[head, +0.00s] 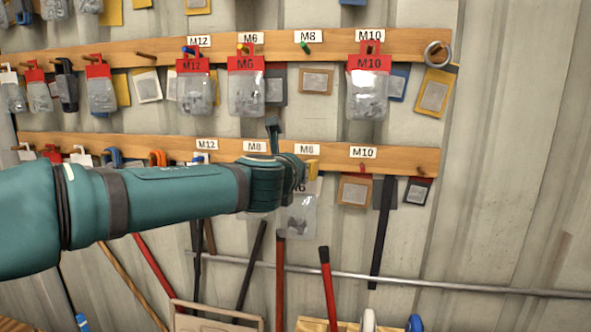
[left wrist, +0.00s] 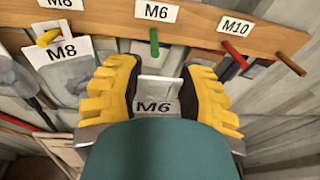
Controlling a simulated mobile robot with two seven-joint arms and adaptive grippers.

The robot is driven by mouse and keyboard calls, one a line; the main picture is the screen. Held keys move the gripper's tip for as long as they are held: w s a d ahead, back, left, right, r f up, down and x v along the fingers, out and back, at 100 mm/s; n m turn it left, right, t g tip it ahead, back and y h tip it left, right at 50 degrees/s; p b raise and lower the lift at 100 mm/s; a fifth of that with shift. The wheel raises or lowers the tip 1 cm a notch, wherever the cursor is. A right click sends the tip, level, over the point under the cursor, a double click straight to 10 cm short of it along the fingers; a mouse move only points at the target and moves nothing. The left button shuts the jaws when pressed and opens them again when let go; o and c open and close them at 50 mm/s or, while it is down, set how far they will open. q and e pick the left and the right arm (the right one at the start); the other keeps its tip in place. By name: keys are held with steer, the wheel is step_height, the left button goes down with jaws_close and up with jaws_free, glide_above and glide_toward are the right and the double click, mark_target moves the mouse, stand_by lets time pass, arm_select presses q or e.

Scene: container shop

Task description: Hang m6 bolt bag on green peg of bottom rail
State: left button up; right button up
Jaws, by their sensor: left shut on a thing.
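The m6 bolt bag is a clear bag with a white header marked M6 (left wrist: 155,104); its lower part shows in the head view (head: 298,216). My left gripper (left wrist: 160,88) is shut on its header, with a yellow finger at each side. The bottom rail (left wrist: 195,30) carries a green peg (left wrist: 154,42) under its M6 label. In the left wrist view the header's top edge lies just below the green peg, with a visible gap; depth between them is hard to tell. In the head view my left gripper (head: 305,168) hides the green peg. My right gripper is not in view.
A white-headed M8 bag (left wrist: 65,68) hangs on the yellow peg (left wrist: 48,37) left of the green one. A red peg (left wrist: 235,52) is to the right, under M10. Red-headed bags, including M10 (head: 368,85), hang on the upper rail (head: 330,44). Tool handles stand below.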

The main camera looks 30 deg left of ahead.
arm_select(q)
steer(key=shift+a+r+x, duration=0.1)
steer(key=shift+r+x, duration=0.05)
steer(key=shift+x, duration=1.15)
steer(key=shift+a+r+x, duration=0.15)
steer(key=shift+x, duration=1.15)
steer(key=shift+a+r+x, duration=0.1)
steer(key=shift+x, duration=1.2)
steer(key=shift+w+a+f+b, duration=0.25)
steer(key=shift+w+b, duration=0.2)
steer(key=shift+w, duration=0.15)
steer(key=o, duration=1.3)
steer(key=v, duration=1.2)
